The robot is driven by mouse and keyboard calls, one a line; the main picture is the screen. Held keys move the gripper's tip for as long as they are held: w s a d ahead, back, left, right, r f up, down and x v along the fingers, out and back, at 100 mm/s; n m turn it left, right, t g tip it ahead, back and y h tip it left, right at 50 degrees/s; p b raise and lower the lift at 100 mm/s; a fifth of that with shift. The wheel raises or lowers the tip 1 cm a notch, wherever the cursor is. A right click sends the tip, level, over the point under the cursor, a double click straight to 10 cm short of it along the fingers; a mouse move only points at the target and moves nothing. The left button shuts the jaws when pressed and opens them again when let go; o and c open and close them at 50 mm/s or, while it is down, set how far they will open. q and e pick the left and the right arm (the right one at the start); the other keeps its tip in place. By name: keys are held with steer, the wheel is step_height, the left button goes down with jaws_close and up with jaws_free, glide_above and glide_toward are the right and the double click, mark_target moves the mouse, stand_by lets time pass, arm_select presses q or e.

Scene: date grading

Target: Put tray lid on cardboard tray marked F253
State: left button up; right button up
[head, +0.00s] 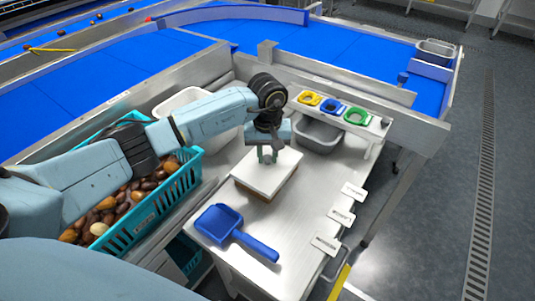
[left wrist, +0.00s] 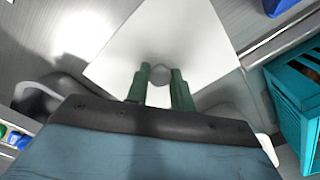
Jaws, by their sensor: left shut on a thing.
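The white tray lid (head: 280,168) lies over a brown cardboard tray (head: 262,194) on the steel table, in the middle of the head view. From here I cannot tell whether the lid is fully seated, and no F253 marking is readable. My left gripper (head: 267,158) points down at the lid's middle and is shut on its knob. In the left wrist view, the green fingers (left wrist: 160,80) stand on both sides of the round grey knob (left wrist: 160,73), with the white lid spreading around it. My right gripper is not in view.
A blue scoop (head: 222,220) lies on the table in front of the tray. A teal crate of dates (head: 188,182) stands to the left. White cards (head: 340,216) lie along the right edge. A grey bin (head: 318,134) and a rack of coloured rings (head: 334,106) stand behind.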

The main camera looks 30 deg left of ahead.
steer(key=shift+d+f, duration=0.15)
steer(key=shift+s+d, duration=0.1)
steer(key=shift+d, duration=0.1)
arm_select(q)
steer(key=shift+f+b, duration=0.4)
steer(key=shift+b, duration=0.05)
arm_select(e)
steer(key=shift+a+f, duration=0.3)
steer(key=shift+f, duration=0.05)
arm_select(q)
steer(key=shift+a+f, duration=0.1)
steer(key=shift+f, duration=0.1)
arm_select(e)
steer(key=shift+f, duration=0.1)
arm_select(q)
steer(key=o, duration=1.4)
steer(key=shift+f, duration=0.1)
steer(key=shift+o, duration=0.2)
